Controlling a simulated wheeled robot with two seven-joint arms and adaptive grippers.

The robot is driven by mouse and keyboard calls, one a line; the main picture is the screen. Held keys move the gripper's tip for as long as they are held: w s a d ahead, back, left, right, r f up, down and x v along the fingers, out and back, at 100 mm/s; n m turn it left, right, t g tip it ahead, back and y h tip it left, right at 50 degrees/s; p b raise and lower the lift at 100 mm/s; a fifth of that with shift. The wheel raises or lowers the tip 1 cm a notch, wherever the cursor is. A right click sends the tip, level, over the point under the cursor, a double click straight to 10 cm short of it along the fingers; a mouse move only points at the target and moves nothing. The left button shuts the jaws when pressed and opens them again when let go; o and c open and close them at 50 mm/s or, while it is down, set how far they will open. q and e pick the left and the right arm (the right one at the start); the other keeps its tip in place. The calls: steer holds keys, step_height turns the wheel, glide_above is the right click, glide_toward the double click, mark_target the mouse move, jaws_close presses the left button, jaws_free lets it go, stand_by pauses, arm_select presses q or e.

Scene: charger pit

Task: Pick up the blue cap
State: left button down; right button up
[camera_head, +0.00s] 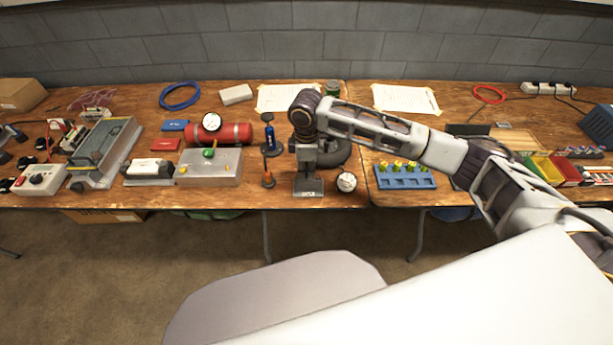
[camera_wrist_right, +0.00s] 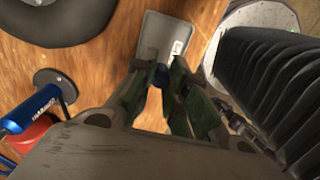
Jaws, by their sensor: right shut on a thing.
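The blue cap (camera_wrist_right: 160,75) shows as a small dark blue patch between the fingertips of my right gripper (camera_wrist_right: 162,80) in the wrist view. The fingers are shut on it, and they hide most of it. In the head view my right gripper (camera_head: 307,165) points down over the front part of the table, and the cap cannot be made out there. A grey block (camera_head: 308,187) with a pale label lies right below the gripper; it also shows beyond the fingertips in the wrist view (camera_wrist_right: 152,32). I cannot tell whether the cap touches it. My left gripper is not in view.
A blue bottle-like tool (camera_head: 269,137) and a small orange item (camera_head: 267,179) stand left of the gripper. A blue rack (camera_head: 405,178) sits further right.

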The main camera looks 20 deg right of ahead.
mark_target(306, 170)
steer(key=shift+r, duration=1.5)
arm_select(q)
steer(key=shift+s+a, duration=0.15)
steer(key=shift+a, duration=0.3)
arm_select(e)
steer(key=shift+r, duration=0.1)
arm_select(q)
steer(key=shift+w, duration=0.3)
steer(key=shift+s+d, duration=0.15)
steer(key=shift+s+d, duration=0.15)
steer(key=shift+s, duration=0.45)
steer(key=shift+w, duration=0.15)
